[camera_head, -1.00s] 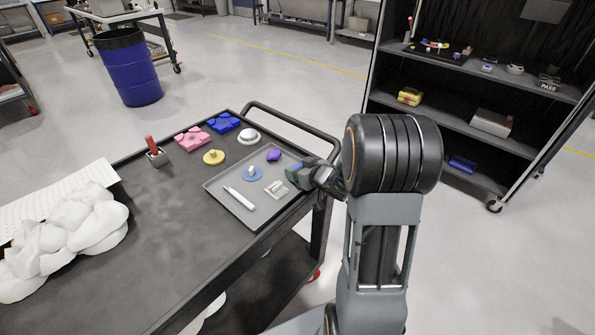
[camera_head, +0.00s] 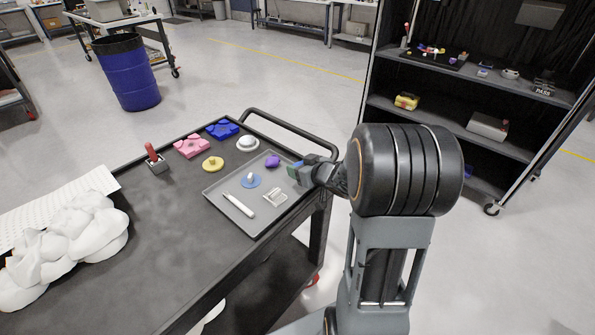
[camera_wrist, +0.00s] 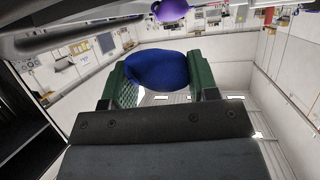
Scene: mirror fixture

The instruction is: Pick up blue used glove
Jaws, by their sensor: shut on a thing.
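The blue used glove (camera_wrist: 163,70) is a smooth, rounded dark-blue bundle in the wrist view. My gripper (camera_wrist: 160,78) is shut on it, with a green-padded finger touching each side. In the head view my gripper (camera_head: 297,172) is over the right edge of the grey tray on the cart. Only a small blue bit of the glove (camera_head: 298,163) shows there, at the fingertips. The glove's far side is hidden.
The tray (camera_head: 226,217) holds a purple item (camera_head: 272,161), a blue disc (camera_head: 251,181), a white stick (camera_head: 239,204) and a small metal piece (camera_head: 275,197). The cart handle (camera_head: 300,133) runs behind my gripper. A dark shelf (camera_head: 470,120) stands at right.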

